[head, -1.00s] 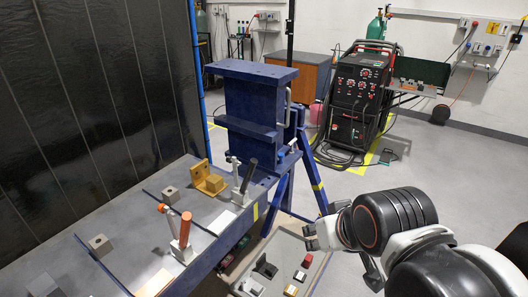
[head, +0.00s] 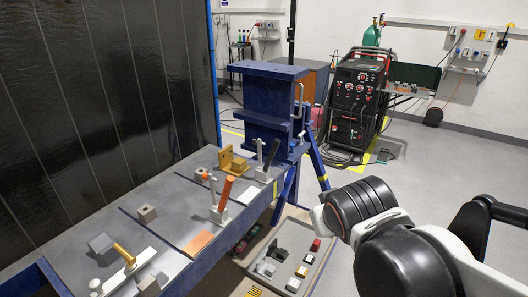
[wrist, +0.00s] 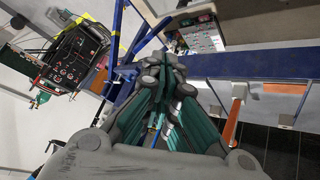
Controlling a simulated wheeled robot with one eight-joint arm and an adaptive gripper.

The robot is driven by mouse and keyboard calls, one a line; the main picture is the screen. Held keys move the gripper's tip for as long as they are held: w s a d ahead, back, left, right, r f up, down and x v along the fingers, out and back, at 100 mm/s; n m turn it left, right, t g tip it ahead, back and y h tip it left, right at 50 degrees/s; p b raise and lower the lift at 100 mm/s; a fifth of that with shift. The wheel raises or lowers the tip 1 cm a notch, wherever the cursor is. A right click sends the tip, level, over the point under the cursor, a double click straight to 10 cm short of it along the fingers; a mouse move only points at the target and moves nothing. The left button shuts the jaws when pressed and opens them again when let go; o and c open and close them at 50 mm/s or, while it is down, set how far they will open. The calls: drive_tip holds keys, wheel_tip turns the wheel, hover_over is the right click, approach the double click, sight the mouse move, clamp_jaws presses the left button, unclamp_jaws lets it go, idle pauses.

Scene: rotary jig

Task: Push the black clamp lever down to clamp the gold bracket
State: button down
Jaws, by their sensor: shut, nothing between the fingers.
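The black clamp lever (head: 271,154) stands raised and tilted at the far right end of the bench, on a metal toggle clamp. The gold bracket (head: 229,159) stands just left of it on the bench top. I cannot tell whether the clamp touches it. My gripper (wrist: 157,68) shows in the wrist view with its dark and green fingers shut and empty. It is apart from the lever, out beyond the front edge of the bench. In the head view my arm hides it. I cannot make out the black lever or the bracket in the wrist view.
A clamp with an orange lever (head: 226,190) stands nearer on the bench, also in the wrist view (wrist: 232,122). A yellow-handled clamp (head: 124,255) is nearer still. A blue column (head: 268,103) rises behind the bracket. A grey tray (head: 310,262) with small blocks lies below the bench.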

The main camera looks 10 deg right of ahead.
drive_tip(key=w+d+n+t+h, duration=0.1)
drive_tip(key=w+d+t+h, duration=0.15)
drive_tip(key=w, duration=0.55)
drive_tip(key=n+t+h+b, duration=0.2)
drive_tip(key=n+t+h, duration=0.1)
drive_tip(key=n+t, duration=0.25)
approach(272, 154)
drive_tip(key=s+d+r, duration=0.3)
drive_tip(key=d+r, duration=0.1)
drive_tip(key=d, duration=0.1)
drive_tip(key=w+a+f+n+t+y, duration=0.2)
drive_tip(key=w+a+f+n+t, duration=0.15)
drive_tip(key=a, duration=0.35)
drive_tip(key=x, duration=0.9)
drive_tip(key=shift+d+n+b, duration=0.35)
drive_tip(key=shift+n+b, duration=0.05)
drive_tip(key=shift+b, duration=0.05)
drive_tip(key=shift+f, duration=0.1)
drive_tip(key=shift+f, duration=0.1)
